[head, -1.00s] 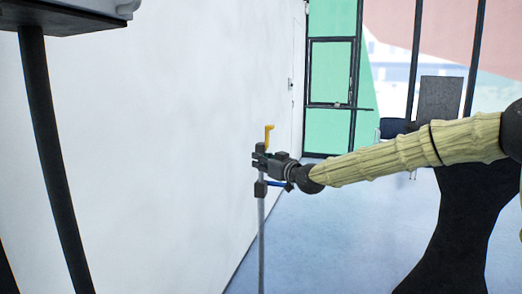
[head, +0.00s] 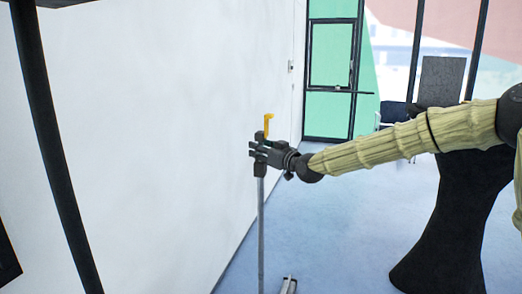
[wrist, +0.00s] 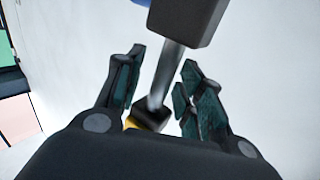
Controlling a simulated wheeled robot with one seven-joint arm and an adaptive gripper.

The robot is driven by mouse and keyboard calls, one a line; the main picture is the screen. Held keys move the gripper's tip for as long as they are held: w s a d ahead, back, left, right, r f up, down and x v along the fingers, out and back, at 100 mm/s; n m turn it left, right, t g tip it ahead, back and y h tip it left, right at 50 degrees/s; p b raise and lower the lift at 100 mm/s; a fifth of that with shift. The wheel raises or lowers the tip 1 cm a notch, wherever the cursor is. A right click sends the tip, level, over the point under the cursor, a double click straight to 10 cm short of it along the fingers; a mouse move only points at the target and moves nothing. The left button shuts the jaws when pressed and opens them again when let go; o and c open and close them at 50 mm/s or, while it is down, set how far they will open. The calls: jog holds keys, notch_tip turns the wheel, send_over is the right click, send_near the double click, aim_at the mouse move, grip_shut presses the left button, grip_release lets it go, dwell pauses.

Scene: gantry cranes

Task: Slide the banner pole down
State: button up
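The banner pole (head: 261,235) is a thin grey upright rod with a yellow hook (head: 268,127) at its top. A black collar (head: 260,169) sits on the pole just below my gripper (head: 256,150). The wrist view shows my gripper (wrist: 163,66) with its fingers apart on either side of the bare rod (wrist: 167,74). Gaps show between the rod and both fingers. A large black block (wrist: 188,20) with a bit of blue behind it lies past the fingertips. A smaller black piece (wrist: 151,117) with yellow beside it is near the palm.
A white wall (head: 150,140) runs close along the left of the pole. A black curved post (head: 50,140) stands at the near left. A green glazed door (head: 332,65) and a chair (head: 392,115) are farther back.

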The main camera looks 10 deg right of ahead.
jog(key=v, duration=1.2)
